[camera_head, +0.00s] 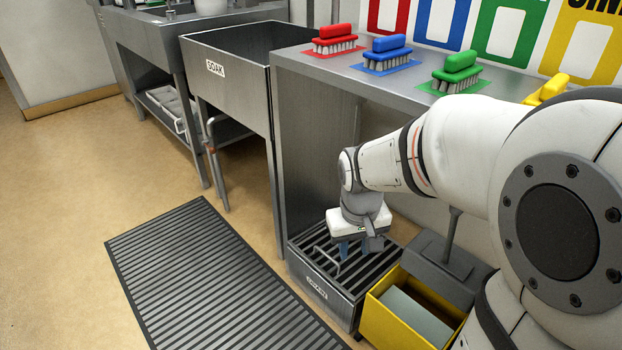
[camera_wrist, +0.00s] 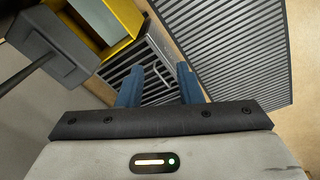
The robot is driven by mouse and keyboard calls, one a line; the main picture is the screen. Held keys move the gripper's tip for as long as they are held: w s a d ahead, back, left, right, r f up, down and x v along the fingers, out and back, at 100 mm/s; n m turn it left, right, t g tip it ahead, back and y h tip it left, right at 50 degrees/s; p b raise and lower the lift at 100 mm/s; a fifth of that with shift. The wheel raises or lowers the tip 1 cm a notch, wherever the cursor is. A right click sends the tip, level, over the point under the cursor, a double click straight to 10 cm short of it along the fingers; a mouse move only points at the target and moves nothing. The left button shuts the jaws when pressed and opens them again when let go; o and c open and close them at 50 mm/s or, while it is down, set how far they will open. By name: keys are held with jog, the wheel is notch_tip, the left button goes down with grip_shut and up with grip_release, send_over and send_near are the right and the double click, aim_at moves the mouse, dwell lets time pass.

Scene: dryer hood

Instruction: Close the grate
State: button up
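The slatted dark grate (camera_head: 315,250) lies over a low metal box with a label plate (camera_head: 317,287) on its front, at the foot of the steel counter. It looks flat; I cannot tell whether it is fully seated. A thin bar handle (camera_head: 327,266) stands near its front edge. In the wrist view the grate (camera_wrist: 121,80) and the handle (camera_wrist: 163,74) show beyond and between my fingers. My gripper (camera_head: 354,248) is above the grate, pointing down, behind the handle. Its two blue fingers (camera_wrist: 160,80) are apart with nothing held. My wrist hides part of the grate.
A yellow bin (camera_head: 382,322) stands close against the box's right side, with a grey long-handled dustpan (camera_head: 440,262) beside it. A ribbed floor mat (camera_head: 205,275) lies in front. The SOAK sink (camera_head: 228,85) stands left. Coloured brushes (camera_head: 387,55) sit on the counter (camera_head: 325,78) above.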

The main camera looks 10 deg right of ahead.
jog(key=w+f+n+p, duration=0.15)
jog(key=w+f, duration=0.35)
jog(key=w, duration=0.6)
jog(key=n+h+p, duration=0.1)
jog(key=n+p, duration=0.1)
jog(key=n, duration=0.2)
send_over(330, 257)
jog(key=s+a, duration=0.1)
notch_tip(330, 257, down, 20)
jog(key=f, duration=0.1)
jog(key=f+b, duration=0.1)
jog(key=f, duration=0.1)
jog(key=f+b, duration=0.1)
jog(key=f, duration=0.2)
jog(key=f+b, duration=0.1)
jog(key=f, duration=0.1)
jog(key=shift+w+d+f, duration=0.3)
jog(key=shift+w, duration=0.1)
jog(key=shift+w+f, duration=0.1)
jog(key=shift+f, duration=0.3)
jog(key=shift+d, duration=0.1)
grip_shut()
